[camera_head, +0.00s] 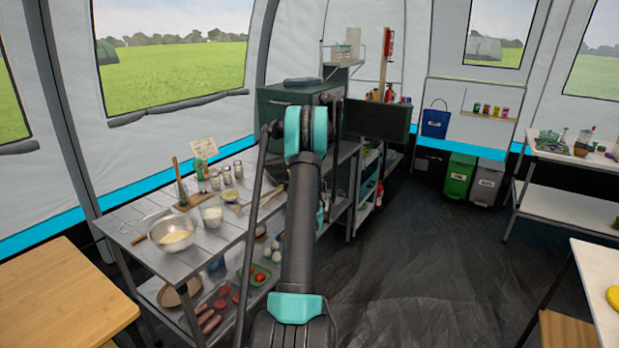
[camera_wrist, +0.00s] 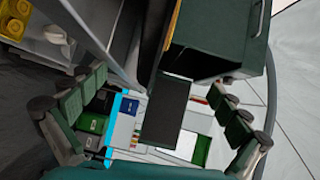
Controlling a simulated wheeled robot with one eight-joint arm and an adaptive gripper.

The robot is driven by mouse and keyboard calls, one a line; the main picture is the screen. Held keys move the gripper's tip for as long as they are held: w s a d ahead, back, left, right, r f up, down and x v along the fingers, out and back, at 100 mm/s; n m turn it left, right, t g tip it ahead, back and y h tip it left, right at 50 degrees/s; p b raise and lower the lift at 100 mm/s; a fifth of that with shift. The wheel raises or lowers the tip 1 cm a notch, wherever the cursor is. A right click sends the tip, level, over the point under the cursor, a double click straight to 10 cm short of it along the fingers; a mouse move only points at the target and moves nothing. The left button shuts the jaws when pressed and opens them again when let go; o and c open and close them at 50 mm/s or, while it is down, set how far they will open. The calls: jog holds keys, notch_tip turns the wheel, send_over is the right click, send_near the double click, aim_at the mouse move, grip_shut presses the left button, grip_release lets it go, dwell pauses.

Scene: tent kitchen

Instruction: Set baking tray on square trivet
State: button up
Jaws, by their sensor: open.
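I cannot make out a baking tray or a square trivet in either view. A dark green oven (camera_head: 275,112) stands on the far end of the metal table, with its dark door (camera_head: 378,120) swung open to the right. My arm covers the oven's front and opening in the head view. In the wrist view the oven body (camera_wrist: 225,35) is at the upper right, and a dark panel (camera_wrist: 165,108), which looks like the door, lies beyond my fingers. My gripper (camera_wrist: 158,85) is open, its fingers spread wide with nothing between them. In the head view my arm hides it.
The metal table (camera_head: 135,212) holds a mixing bowl (camera_head: 174,234), jars and utensils, with food on its lower shelf. A wooden table (camera_head: 65,290) is at left and a white table (camera_head: 597,270) at right. Bins (camera_head: 457,178) stand at the back. The dark floor between is clear.

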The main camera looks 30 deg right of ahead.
jog(key=shift+s, duration=0.1)
jog(key=v, duration=0.7)
jog(key=shift+s+a, duration=0.15)
